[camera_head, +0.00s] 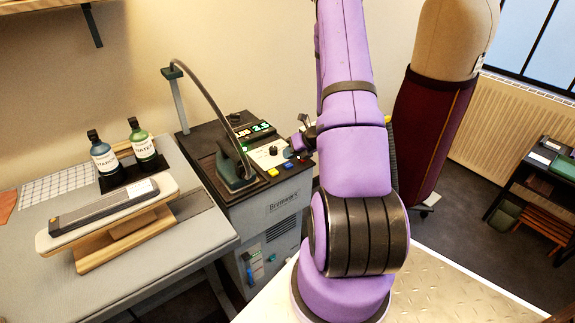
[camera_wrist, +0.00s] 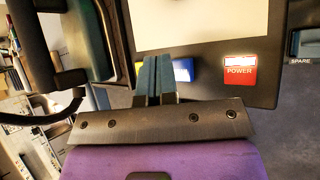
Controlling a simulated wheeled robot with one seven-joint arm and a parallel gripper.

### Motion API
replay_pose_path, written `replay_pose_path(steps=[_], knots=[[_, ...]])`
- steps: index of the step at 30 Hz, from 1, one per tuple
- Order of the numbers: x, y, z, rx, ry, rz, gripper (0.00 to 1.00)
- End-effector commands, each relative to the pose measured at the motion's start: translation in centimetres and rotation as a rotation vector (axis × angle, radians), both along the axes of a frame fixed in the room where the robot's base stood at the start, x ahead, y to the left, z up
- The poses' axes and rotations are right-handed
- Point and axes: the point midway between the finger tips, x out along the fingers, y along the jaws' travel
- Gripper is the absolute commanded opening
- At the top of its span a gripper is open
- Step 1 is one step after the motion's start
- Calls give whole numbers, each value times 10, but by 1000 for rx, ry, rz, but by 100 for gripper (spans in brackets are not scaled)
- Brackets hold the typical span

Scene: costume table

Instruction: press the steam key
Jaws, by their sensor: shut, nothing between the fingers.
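The steam station's control panel (camera_head: 262,148) carries a row of coloured keys along its front edge. A yellow key (camera_head: 273,172) and a blue key (camera_head: 288,165) show in the head view. In the wrist view, a red key marked POWER (camera_wrist: 239,75) is at the right, with the blue key (camera_wrist: 184,70) left of it and a sliver of the yellow key (camera_wrist: 138,69) further left. My gripper (camera_wrist: 156,62) is shut and empty, its fingertips over the gap between yellow and blue, partly covering both. I cannot read a steam label, nor tell whether the fingers touch a key.
A dark green iron (camera_head: 236,168) with a hose stands on the station's left side. An ironing table (camera_head: 190,240) with a sleeve board (camera_head: 118,222) and two bottles (camera_head: 104,155) is left. A dress form (camera_head: 432,130) stands behind my arm. A SPARE label (camera_wrist: 300,61) shows at right.

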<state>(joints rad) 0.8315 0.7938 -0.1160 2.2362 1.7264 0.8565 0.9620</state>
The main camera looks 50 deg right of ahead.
Motion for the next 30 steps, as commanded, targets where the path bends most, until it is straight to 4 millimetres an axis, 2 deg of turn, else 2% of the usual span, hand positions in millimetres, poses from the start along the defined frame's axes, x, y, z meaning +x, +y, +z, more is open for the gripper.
replay_pose_path(steps=[19,30], knots=[[0,0,53,-3,-1,1,0],[0,0,59,1,0,-1,0]])
